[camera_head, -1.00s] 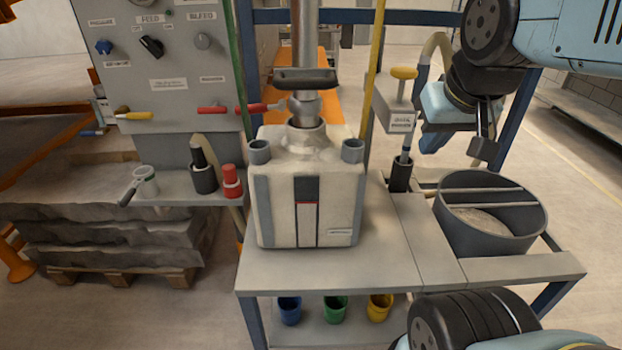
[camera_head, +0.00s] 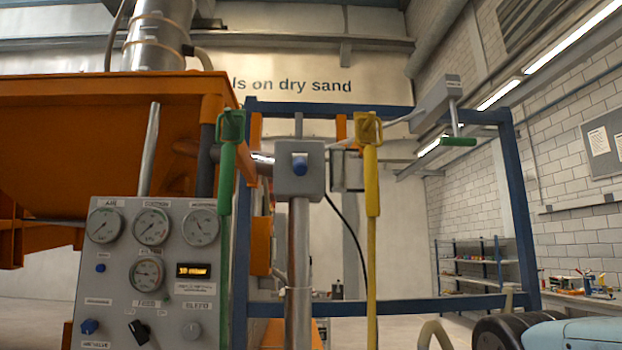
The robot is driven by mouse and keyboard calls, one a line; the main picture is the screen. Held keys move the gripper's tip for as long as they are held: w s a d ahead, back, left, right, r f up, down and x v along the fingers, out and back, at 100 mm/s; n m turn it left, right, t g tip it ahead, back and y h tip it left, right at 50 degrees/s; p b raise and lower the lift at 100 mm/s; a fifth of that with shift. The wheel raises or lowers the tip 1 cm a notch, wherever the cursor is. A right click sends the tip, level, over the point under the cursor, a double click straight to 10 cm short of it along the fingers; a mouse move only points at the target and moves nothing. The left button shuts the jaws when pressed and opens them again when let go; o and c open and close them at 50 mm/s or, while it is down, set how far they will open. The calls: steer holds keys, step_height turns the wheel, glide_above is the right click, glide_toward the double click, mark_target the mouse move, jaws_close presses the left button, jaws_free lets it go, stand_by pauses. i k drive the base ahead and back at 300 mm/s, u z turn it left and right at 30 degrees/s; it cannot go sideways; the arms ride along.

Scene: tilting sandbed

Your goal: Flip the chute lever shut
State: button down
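The frame shows several handles, and I cannot tell which one is the chute lever. A bare grey rod (camera_head: 149,150) stands up, slightly tilted, behind the gauge panel. A green handle (camera_head: 227,180) and a yellow handle (camera_head: 372,180) hang upright on either side of a grey box with a blue knob (camera_head: 299,166). At the upper right a grey box (camera_head: 435,104) carries a thin rod with a green grip (camera_head: 458,142), which sticks out sideways. My gripper is out of view; only part of my arm shows at the lower right corner.
A large orange hopper (camera_head: 100,130) fills the left. The gauge panel (camera_head: 130,270) stands below it. A blue frame (camera_head: 520,200) spans the middle and right. A shelf (camera_head: 470,265) and a bench with small items stand far behind at right.

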mark_target(299, 161)
steer(key=u, duration=0.95)
steer(key=i, duration=0.1)
steer(key=z, duration=2.7)
steer(key=k, duration=1.75)
steer(key=u, duration=1.25)
steer(key=i, duration=1)
